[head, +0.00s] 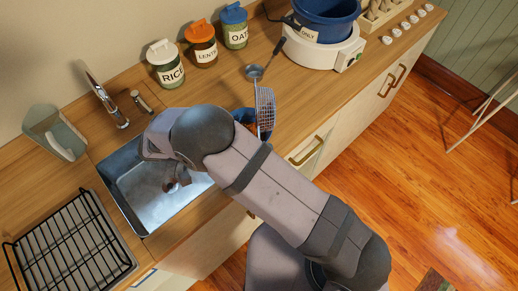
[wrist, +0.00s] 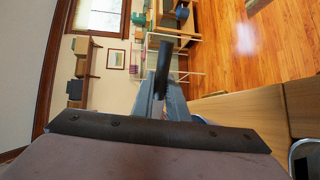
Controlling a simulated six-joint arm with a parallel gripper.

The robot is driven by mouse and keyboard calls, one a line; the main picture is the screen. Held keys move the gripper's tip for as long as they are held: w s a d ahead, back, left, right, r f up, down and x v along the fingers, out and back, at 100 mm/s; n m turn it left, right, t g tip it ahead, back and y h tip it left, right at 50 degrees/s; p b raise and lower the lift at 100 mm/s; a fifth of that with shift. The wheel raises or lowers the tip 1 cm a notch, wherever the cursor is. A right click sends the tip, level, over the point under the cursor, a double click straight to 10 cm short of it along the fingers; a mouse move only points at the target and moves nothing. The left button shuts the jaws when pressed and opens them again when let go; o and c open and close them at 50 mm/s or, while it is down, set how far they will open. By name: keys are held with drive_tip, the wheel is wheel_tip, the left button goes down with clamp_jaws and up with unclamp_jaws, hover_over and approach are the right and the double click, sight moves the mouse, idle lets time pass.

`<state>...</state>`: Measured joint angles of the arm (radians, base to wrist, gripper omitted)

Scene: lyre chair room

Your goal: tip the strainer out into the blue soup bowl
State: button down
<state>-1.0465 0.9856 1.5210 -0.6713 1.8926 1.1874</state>
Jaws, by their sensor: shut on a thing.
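The strainer (head: 265,108) shows in the head view as a grey mesh head turned on its edge, just right of my arm's elbow. Its lower part and handle are hidden there by my arm. The blue soup bowl (head: 243,115) shows only as a small blue patch between my arm and the mesh; I cannot tell what is in it. In the wrist view my gripper (wrist: 163,98) is shut on a dark handle (wrist: 163,65), which I take to be the strainer's. The head view hides my gripper behind my arm.
The sink (head: 150,205) and a black dish rack (head: 70,245) lie left. Jars of rice (head: 165,73), lentils (head: 202,52) and oats (head: 234,34) stand behind. A ladle (head: 255,72) lies near a white cooker (head: 322,52) with a blue pot (head: 325,15).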

drive_tip(key=shift+a+f+h+b, duration=0.15)
drive_tip(key=shift+f+h+b, duration=0.05)
drive_tip(key=shift+h+b, duration=0.25)
drive_tip(key=shift+a+r, duration=0.1)
drive_tip(key=shift+r, duration=0.15)
drive_tip(key=shift+a+h+p, duration=0.15)
drive_tip(key=shift+h+p, duration=0.2)
drive_tip(key=shift+p, duration=0.35)
drive_tip(key=shift+f, duration=0.1)
drive_tip(key=shift+a+p, duration=0.1)
drive_tip(key=shift+p, duration=1.1)
drive_tip(key=shift+p, duration=0.95)
drive_tip(key=shift+a+h+p, duration=0.1)
drive_tip(key=shift+h+p, duration=0.2)
drive_tip(key=shift+p, duration=1)
drive_tip(key=shift+p, duration=1.3)
